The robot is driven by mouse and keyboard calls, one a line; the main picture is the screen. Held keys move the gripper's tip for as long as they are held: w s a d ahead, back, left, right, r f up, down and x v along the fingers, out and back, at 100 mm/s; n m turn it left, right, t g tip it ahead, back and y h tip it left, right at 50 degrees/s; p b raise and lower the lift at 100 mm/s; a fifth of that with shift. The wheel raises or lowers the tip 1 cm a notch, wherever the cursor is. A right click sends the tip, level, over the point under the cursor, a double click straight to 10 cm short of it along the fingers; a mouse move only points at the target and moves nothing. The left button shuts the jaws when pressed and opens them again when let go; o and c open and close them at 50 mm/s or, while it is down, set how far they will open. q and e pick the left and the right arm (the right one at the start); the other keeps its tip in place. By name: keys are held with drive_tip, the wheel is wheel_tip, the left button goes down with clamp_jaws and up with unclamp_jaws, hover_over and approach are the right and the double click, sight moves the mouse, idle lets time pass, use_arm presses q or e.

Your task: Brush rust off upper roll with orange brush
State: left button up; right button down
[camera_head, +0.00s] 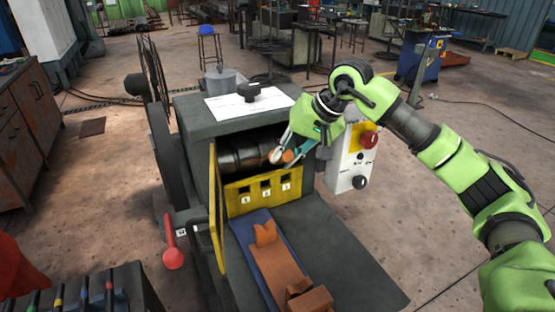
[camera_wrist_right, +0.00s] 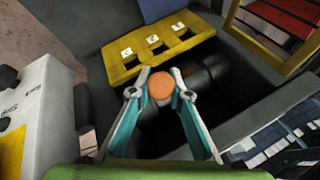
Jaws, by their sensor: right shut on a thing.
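My right gripper (camera_head: 283,155) is shut on the orange brush (camera_head: 288,156), at the right part of the machine's opening. In the right wrist view the brush's round orange end (camera_wrist_right: 161,86) sits between the two fingertips (camera_wrist_right: 159,84); its bristles do not show. The dark upper roll (camera_head: 237,157) lies across the opening, left of the brush. In the wrist view the roll (camera_wrist_right: 208,78) is just beside and beyond the brush. I cannot tell whether brush and roll touch, nor make out rust. My left gripper is in neither view.
A yellow panel (camera_head: 263,191) with numbered slots stands below the roll. An open yellow-framed guard (camera_head: 217,222) is on the left. A white control box (camera_head: 350,165) with a red button stands right of the opening. An orange-brown piece (camera_head: 276,263) lies on the front bed.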

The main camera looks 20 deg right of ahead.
drive_tip(key=a, duration=0.9)
drive_tip(key=shift+s+a, duration=0.15)
drive_tip(key=shift+a, duration=0.2)
idle(1.2)
drive_tip(key=shift+s, duration=0.1)
drive_tip(key=s+b, duration=0.3)
drive_tip(key=s, duration=0.3)
drive_tip(key=shift+d, duration=0.15)
idle(0.4)
